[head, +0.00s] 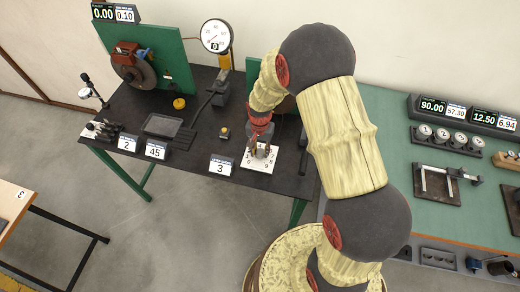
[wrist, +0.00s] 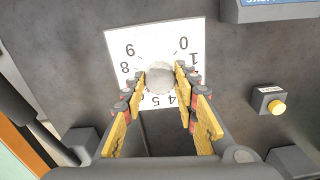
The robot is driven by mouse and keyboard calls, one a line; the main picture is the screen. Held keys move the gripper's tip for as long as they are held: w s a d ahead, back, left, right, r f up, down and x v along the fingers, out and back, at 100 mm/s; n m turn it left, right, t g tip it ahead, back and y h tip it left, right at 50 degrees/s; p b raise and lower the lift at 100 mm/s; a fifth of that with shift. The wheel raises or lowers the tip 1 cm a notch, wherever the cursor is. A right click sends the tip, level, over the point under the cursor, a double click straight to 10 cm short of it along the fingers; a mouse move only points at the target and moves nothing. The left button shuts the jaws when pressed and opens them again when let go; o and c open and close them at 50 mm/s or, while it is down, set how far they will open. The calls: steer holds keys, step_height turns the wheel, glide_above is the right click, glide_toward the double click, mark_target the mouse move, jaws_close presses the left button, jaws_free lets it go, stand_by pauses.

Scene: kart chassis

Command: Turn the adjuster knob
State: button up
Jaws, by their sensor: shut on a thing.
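The adjuster knob (wrist: 159,77) is a round grey knob at the middle of a white dial plate (wrist: 120,45) printed with digits around it. In the head view the dial plate (head: 256,166) lies on the dark table near its front edge. My gripper (wrist: 160,84) is shut on the knob, with one yellow-padded finger on each side of it. In the head view my gripper (head: 261,150) points down over the plate and covers the knob and part of the digits. I see no pointer mark on the knob.
A sign reading 3 (head: 221,166) stands left of the plate. A yellow button box (head: 224,132) sits behind it, also in the wrist view (wrist: 269,100). A dial gauge (head: 216,36) stands at the back. A green bench (head: 400,170) is on the right.

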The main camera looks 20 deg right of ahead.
mark_target(260, 152)
steer(key=shift+m, duration=0.6)
steer(key=o, duration=1.2)
steer(key=shift+c, duration=0.2)
step_height(260, 152, up, 12)
stand_by(0.4)
